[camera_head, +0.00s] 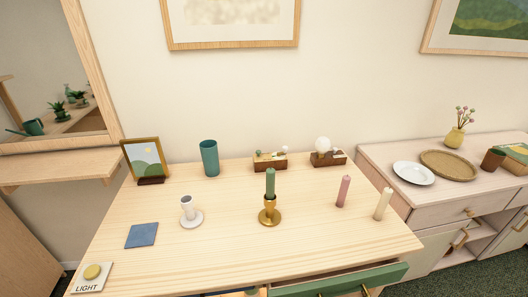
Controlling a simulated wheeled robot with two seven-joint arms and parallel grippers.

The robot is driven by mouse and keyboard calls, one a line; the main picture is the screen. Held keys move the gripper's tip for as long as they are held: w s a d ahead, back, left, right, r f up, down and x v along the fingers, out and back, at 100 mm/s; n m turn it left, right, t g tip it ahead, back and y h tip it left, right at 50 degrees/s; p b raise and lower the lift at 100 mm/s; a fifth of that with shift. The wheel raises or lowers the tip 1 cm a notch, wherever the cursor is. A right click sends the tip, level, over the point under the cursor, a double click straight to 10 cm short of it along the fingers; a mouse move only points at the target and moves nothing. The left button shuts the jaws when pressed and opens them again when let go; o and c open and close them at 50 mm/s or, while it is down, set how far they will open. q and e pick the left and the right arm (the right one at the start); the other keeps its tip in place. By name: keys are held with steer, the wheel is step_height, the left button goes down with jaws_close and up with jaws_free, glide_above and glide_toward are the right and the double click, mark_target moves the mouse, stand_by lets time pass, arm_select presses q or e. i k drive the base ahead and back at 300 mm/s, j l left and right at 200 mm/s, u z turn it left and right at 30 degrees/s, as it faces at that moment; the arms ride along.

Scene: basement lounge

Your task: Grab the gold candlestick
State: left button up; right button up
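The gold candlestick (269,215) stands upright near the middle of the light wooden table (205,248). A dark green candle (270,183) stands upright in it. No gripper shows in the head view, so I cannot see where either one is relative to the candlestick. A white candle holder (190,212) stands to its left, apart from it and without a candle.
A pink candle (343,191) and a cream candle (382,204) stand right of the candlestick. A blue coaster (141,235), framed picture (144,160), teal cup (209,158) and two wooden blocks (270,164) (328,158) are also there. A green drawer (345,281) is partly open at the front.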

mark_target(269, 217)
steer(key=l+z, duration=0.15)
steer(key=l, duration=0.45)
steer(key=i+l+z, duration=0.1)
steer(key=l, duration=0.55)
